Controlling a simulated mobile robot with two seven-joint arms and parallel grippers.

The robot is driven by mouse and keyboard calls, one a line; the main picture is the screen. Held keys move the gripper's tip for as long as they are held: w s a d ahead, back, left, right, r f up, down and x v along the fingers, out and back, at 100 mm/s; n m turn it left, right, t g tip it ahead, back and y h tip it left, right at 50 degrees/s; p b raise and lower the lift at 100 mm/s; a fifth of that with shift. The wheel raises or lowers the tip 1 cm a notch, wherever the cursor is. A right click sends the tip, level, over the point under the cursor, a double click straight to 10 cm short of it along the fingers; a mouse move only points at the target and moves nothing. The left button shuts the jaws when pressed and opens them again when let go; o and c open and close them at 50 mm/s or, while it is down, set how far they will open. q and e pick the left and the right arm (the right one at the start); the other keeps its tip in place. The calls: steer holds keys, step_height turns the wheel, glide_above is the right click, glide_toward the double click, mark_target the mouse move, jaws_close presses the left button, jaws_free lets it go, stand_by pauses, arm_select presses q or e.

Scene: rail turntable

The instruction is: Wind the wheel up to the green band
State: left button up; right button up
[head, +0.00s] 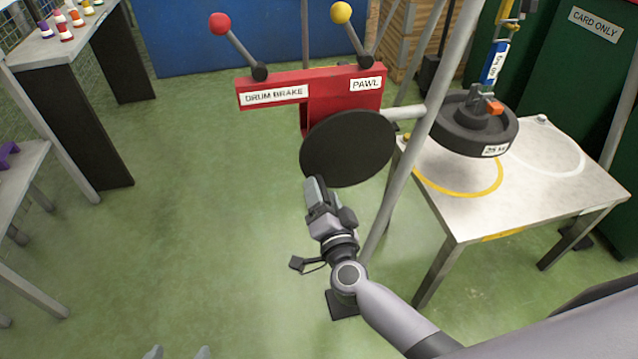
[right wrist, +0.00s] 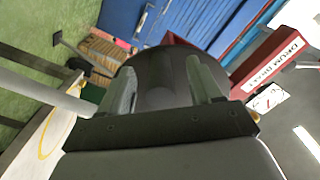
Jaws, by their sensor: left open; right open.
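The black wheel (head: 348,148), a plain round disc, is mounted in front of the red panel (head: 342,88). My right gripper (head: 315,188) is at the wheel's lower left edge. In the right wrist view, its two fingers (right wrist: 165,88) are open and spread, with the dark wheel (right wrist: 158,70) filling the gap behind them. I cannot tell whether they touch it. Two fingertips of my left gripper (head: 178,353) show at the bottom edge of the head view, apart and empty, far from the wheel. I cannot make out a green band.
The panel carries a red-knobbed drum brake lever (head: 239,48) and a yellow-knobbed pawl lever (head: 352,30). A dark 25 kg weight (head: 462,135) hangs above a table (head: 455,215) with yellow and white rings. A grey post (head: 418,140) stands beside the wheel.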

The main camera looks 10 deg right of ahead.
mark_target(309, 171)
jaws_close()
steer(key=shift+a+r+m+p, duration=0.35)
steer(key=shift+r+m, duration=0.25)
steer(key=shift+m, duration=0.15)
steer(key=shift+a+r+m+p, duration=0.2)
steer(key=shift+a+r+m, duration=0.15)
steer(key=shift+r+m, duration=0.35)
steer(key=c, duration=0.6)
jaws_free()
steer(key=o, duration=0.6)
steer(key=shift+a, duration=0.1)
steer(key=shift+f, duration=0.15)
